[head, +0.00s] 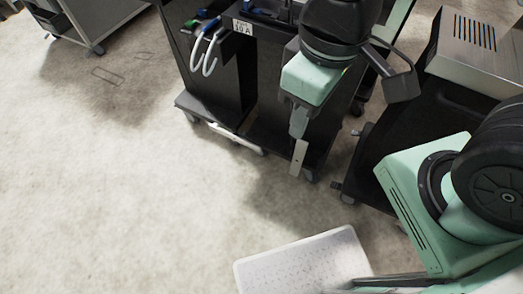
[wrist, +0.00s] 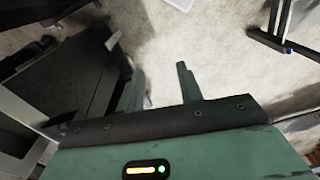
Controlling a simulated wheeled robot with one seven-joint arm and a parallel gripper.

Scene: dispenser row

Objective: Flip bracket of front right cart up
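A dark cart (head: 225,85) with a white label stands at the top middle of the head view. A pale metal bar (head: 237,138) lies low along its front edge. A second pale bar (head: 299,157) stands out at a steeper angle near the cart's right corner. I cannot tell which bar is the task's bracket. My gripper (head: 299,122) points down just above the second bar in the head view; contact cannot be told. In the wrist view my gripper (wrist: 160,84) has its two fingers apart, with only floor visible between them.
A dark unit with a steel box (head: 475,45) on top stands at the right. Blue and green handles with pale hoses (head: 207,50) hang on the cart's left side. A white perforated plate (head: 305,262) is at the bottom. Open floor (head: 110,190) lies left.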

